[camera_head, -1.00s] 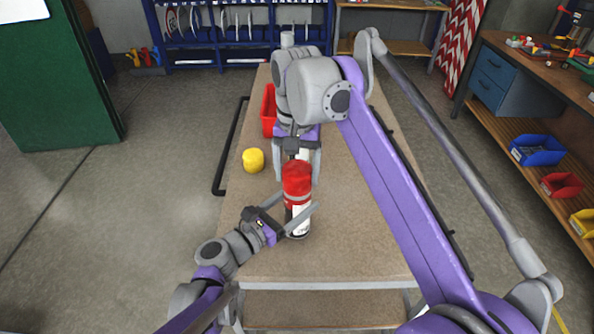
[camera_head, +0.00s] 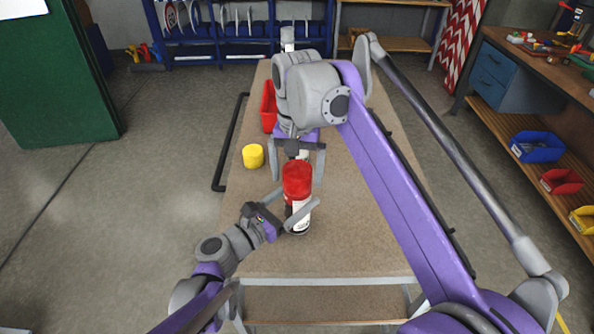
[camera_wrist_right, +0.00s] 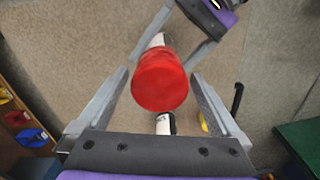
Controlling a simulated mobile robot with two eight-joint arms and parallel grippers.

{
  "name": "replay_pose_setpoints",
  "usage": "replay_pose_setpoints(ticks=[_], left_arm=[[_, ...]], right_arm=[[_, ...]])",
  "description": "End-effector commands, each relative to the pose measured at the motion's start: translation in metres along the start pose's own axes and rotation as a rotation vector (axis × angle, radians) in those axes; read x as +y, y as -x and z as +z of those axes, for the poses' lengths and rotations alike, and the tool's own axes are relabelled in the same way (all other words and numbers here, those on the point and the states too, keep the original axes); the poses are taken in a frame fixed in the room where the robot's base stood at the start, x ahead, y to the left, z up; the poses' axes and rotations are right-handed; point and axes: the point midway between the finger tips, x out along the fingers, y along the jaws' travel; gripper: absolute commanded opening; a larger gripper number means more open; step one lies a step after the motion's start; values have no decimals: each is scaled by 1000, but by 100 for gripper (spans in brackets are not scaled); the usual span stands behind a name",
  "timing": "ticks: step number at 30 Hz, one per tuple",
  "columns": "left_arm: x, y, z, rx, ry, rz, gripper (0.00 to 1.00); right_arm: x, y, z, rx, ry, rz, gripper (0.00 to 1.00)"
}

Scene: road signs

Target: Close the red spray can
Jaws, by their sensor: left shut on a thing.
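The red spray can (camera_head: 298,209) stands upright on the workbench, with a white label and a red cap (camera_head: 297,178) on top. The cap also shows from above in the right wrist view (camera_wrist_right: 160,80). My left gripper (camera_head: 299,214) is shut on the can's body, below the cap. My right gripper (camera_head: 298,162) is open just behind the cap in the head view. In the right wrist view its fingers (camera_wrist_right: 160,82) stand on either side of the cap with gaps. The cap hides most of the can there.
A yellow cap (camera_head: 253,156) sits on the workbench (camera_head: 250,215) to the left. A white object (camera_wrist_right: 165,124) is partly hidden beyond the cap.

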Motion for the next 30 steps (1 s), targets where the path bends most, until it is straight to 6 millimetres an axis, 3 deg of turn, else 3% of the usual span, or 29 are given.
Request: replay_pose_setpoints(ticks=[8, 15, 21, 30], left_arm=[[0, 0, 0, 0, 0, 0, 0], [0, 0, 0, 0, 0, 0, 0], [0, 0, 0, 0, 0, 0, 0], [0, 0, 0, 0, 0, 0, 0]], right_arm=[[0, 10, 0, 0, 0, 0, 100], [0, 47, 0, 0, 0, 0, 100], [0, 67, -1, 0, 0, 0, 100], [0, 75, 0, 0, 0, 0, 100]])
